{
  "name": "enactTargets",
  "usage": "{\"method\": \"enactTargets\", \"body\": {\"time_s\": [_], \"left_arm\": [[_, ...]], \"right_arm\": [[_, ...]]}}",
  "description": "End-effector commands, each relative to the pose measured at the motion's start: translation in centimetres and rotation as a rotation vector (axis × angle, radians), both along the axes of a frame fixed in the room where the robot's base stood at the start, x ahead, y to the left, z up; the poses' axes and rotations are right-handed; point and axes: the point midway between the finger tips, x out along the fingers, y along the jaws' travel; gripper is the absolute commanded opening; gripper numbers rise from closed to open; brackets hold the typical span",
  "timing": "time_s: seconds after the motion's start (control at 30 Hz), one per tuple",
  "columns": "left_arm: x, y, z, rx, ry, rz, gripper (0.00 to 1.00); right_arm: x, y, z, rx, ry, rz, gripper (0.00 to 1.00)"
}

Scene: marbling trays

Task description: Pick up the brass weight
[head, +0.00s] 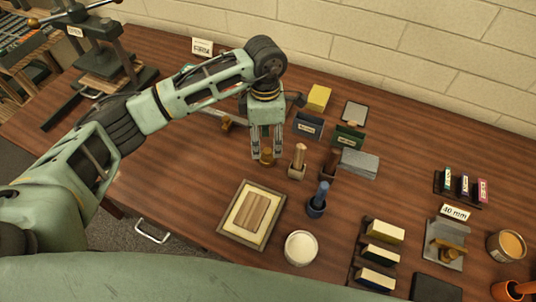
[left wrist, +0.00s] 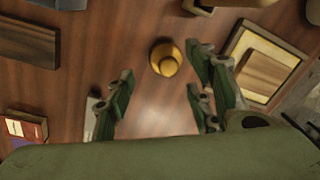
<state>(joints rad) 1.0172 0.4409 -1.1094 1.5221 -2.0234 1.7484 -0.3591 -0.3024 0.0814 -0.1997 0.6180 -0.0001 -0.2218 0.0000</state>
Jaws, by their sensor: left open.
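The brass weight (head: 267,157) is a small round golden knob standing upright on the wooden table, just by the fingertips of my left gripper (head: 266,150). My left gripper points down and its fingers are apart with nothing held. In the left wrist view the brass weight (left wrist: 165,60) shows from above, off the line between the fingers of the left gripper (left wrist: 160,98) and closer to the right-hand finger. I cannot tell the exact height of the fingertips above the table. My right gripper is in neither view.
A framed tray (head: 226,226) with a wood block lies in front. A white tub (head: 300,248) and several blocks are farther right. Bare table lies left of the weight.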

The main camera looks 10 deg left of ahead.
Motion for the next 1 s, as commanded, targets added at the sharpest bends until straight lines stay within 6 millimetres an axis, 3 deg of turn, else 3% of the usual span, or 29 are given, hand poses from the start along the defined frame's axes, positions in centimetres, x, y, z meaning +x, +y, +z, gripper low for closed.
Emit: {"method": "enactTargets", "body": {"time_s": [0.2,0.33,0.67,1.0], "left_arm": [[-0.3,-0.4,-2.6,0.001,0.005,0.001,0.49],[-0.3,-0.4,-4.5,0.0,0.003,0.001,0.49],[-0.3,-0.4,-5.3,0.0,-0.001,0.0,0.48],[-0.2,-0.4,-5.3,0.0,-0.001,0.0,0.18]], "right_arm": [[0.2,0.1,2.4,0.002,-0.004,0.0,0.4],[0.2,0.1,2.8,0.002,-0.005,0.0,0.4],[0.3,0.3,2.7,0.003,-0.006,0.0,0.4],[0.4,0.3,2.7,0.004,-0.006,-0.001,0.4]]}}
